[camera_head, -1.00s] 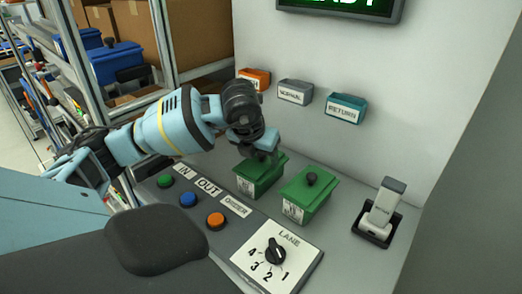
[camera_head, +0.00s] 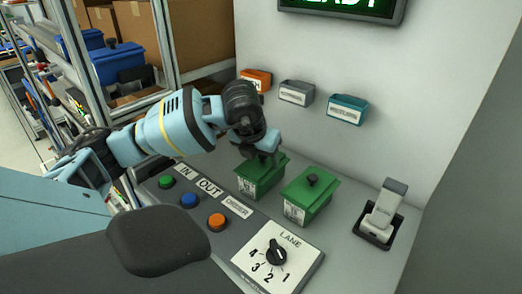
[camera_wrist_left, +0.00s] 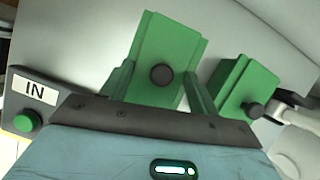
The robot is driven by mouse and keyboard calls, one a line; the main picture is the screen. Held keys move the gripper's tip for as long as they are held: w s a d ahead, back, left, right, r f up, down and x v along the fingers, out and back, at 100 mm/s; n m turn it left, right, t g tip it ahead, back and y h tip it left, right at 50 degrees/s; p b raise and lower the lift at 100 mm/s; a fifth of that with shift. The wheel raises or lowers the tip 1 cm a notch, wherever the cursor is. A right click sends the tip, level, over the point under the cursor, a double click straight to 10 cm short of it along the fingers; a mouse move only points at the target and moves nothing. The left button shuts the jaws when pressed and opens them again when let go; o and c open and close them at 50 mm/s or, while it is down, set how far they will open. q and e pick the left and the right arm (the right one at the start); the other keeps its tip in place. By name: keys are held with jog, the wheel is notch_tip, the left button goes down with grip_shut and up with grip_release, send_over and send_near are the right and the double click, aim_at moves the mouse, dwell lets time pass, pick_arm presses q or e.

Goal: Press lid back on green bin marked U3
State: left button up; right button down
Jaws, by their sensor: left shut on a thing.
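Two small green bins with green lids and dark round knobs stand side by side on the grey console. My left gripper (camera_head: 265,152) is over the left green bin (camera_head: 258,180), shut on its lid (camera_wrist_left: 160,45). The lid's dark knob (camera_wrist_left: 162,75) shows in the left wrist view. The lid sits on top of this bin; I cannot tell whether a gap remains. The right green bin (camera_head: 310,198) has its lid on and stands apart from the gripper; it also shows in the left wrist view (camera_wrist_left: 240,88). Their white labels are too small to read. My right gripper is not in view.
A lane dial (camera_head: 276,254) and green, blue and orange buttons (camera_head: 216,220) lie in front of the bins. A grey device in a dark cradle (camera_head: 384,212) stands at right. Orange, grey and teal (camera_head: 346,110) labelled holders are on the wall behind.

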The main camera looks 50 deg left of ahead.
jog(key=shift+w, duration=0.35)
pick_arm(q)
jog(key=o, duration=1)
jog(key=shift+o, duration=0.6)
jog(key=shift+o, duration=1.1)
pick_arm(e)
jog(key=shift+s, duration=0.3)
pick_arm(q)
jog(key=shift+r, duration=0.1)
